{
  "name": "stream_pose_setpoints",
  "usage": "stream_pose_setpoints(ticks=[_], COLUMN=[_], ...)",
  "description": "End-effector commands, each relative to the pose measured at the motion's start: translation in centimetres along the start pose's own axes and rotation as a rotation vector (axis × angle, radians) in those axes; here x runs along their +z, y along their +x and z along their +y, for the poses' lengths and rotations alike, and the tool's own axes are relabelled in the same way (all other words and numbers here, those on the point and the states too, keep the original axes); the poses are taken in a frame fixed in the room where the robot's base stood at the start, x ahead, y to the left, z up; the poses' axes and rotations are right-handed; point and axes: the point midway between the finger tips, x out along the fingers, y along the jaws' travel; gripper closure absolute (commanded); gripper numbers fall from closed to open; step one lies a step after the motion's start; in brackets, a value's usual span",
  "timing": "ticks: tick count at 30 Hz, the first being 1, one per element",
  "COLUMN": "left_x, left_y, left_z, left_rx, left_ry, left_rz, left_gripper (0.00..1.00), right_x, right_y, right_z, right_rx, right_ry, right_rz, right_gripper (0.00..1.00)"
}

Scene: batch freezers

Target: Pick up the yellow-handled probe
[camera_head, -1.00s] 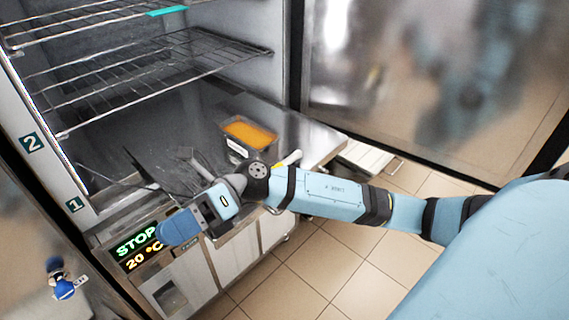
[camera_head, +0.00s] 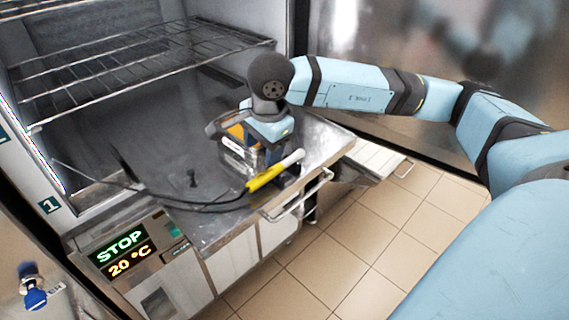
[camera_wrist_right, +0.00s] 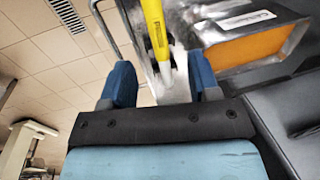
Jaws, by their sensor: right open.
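The yellow-handled probe (camera_head: 266,178) lies slanting near the front edge of the steel worktop, its white end at upper right. A dark cable runs from its yellow end leftward across the worktop. My right gripper (camera_head: 267,130) is just behind and above it, in front of the tub, and its fingers are partly hidden there. In the right wrist view the gripper (camera_wrist_right: 162,84) is open. The yellow handle (camera_wrist_right: 154,28) shows at the top, and a pale end reaches toward the space between the fingers. Contact cannot be told. My left gripper is not in view.
A tub (camera_head: 231,150) with orange contents and a white label stands close beside the probe, partly behind my gripper. A bar handle (camera_head: 300,196) juts from the worktop front. Wire shelves (camera_head: 140,62) hang above. A display (camera_head: 122,246) reads STOP and 20 °C.

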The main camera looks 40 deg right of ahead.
Motion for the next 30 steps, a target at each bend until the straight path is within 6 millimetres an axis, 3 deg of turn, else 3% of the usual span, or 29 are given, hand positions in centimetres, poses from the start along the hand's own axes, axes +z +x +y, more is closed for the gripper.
stream_pose_setpoints(ticks=[4,13,21,30], left_x=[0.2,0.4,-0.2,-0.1], left_y=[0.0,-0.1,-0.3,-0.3], left_z=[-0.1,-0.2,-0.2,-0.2], left_rx=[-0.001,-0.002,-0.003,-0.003], left_ry=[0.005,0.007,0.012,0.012], left_rz=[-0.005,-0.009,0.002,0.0], left_gripper=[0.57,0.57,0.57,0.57], right_x=[0.0,-0.1,-0.2,-0.2], right_y=[2.7,5.2,8.9,9.4], right_z=[0.1,0.3,0.7,0.7], right_rx=[0.002,0.002,0.001,-0.002], right_ry=[0.001,0.001,0.002,0.002], right_rz=[0.0,-0.002,-0.002,-0.002], right_gripper=[0.44,0.44,0.44,0.44])
